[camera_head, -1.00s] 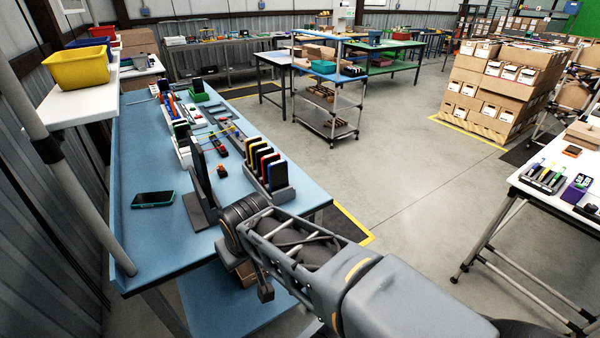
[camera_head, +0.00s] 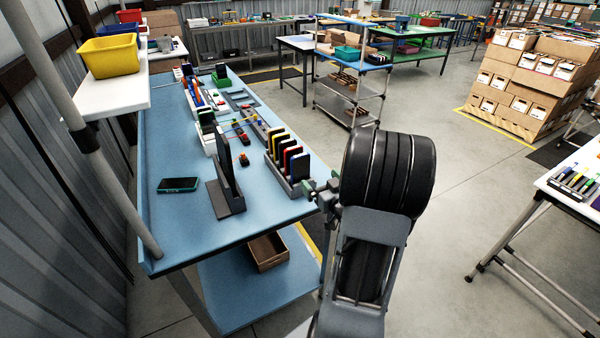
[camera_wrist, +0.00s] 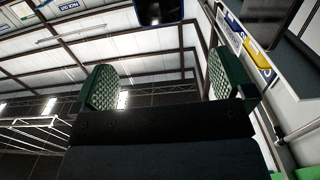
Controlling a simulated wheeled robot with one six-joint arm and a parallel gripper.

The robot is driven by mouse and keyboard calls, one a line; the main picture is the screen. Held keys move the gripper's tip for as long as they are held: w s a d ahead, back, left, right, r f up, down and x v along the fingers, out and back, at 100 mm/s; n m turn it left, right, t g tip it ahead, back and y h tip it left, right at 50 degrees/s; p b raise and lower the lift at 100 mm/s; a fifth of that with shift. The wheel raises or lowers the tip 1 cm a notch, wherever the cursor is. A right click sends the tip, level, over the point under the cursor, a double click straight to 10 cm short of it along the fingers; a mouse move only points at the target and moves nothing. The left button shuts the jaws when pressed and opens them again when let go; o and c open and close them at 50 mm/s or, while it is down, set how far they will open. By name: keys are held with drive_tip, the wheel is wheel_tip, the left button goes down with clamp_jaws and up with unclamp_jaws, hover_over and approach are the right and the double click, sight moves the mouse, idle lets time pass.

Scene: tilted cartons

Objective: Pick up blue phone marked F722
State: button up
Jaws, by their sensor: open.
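A grey rack (camera_head: 285,180) on the blue table holds several upright phones with dark faces and coloured edges. The nearest phone (camera_head: 299,167) looks dark with a bluish edge; I cannot read F722 on any of them. My gripper (camera_head: 319,190) is at the right side of the rack, over the table's right edge, partly hidden by my wrist. In the wrist view its two green padded fingers (camera_wrist: 160,88) stand wide apart with nothing between them. A dark, blue-edged object (camera_wrist: 158,10), perhaps a phone, shows at the top of that view, beyond the fingers.
A dark phone (camera_head: 178,185) lies flat at the left of the blue table (camera_head: 185,225). A black stand (camera_head: 226,195) rises left of the rack. An open brown box (camera_head: 267,250) sits on the lower shelf.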

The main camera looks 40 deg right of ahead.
sight(301, 158)
drive_tip(key=w, duration=0.2)
drive_tip(key=w+p, duration=0.1)
drive_tip(key=w, duration=0.2)
drive_tip(key=w+d, duration=0.1)
drive_tip(key=w, duration=0.2)
drive_tip(key=shift+d+r+p, duration=0.1)
drive_tip(key=shift+p, duration=0.3)
drive_tip(key=w, duration=0.1)
drive_tip(key=w+p, duration=0.2)
drive_tip(key=w, duration=0.1)
drive_tip(key=shift+d+r, duration=0.1)
drive_tip(key=shift+d, duration=0.15)
drive_tip(key=shift+w+d, duration=0.1)
drive_tip(key=shift+w, duration=0.55)
drive_tip(key=c, duration=1.3)
